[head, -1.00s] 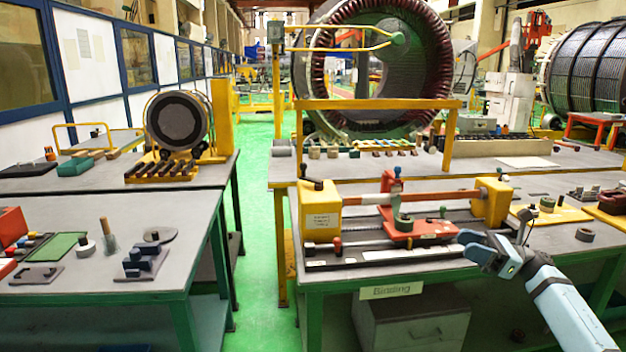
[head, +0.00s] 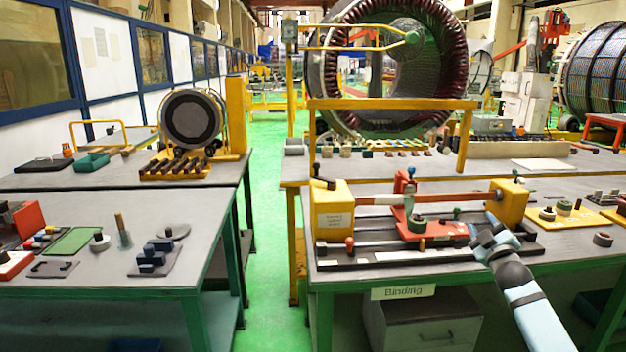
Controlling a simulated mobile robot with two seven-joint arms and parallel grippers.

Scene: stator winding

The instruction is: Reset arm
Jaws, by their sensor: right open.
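My right arm comes in from the lower right in the head view. Its gripper (head: 487,236) is at the front right of the binding fixture, close to the red carriage (head: 432,234). The gripper is open; nothing shows between its fingers. I cannot tell whether it touches the fixture. A green tape roll (head: 418,223) sits on the red carriage. My left gripper is not in view.
The right bench carries a "Binding" sign (head: 403,292) on its front edge. A yellow tray (head: 566,218) with rolls and a dark ring (head: 603,239) lie to the right. The left bench (head: 95,272) holds blocks and small tools. A green floor aisle (head: 268,200) runs between the benches.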

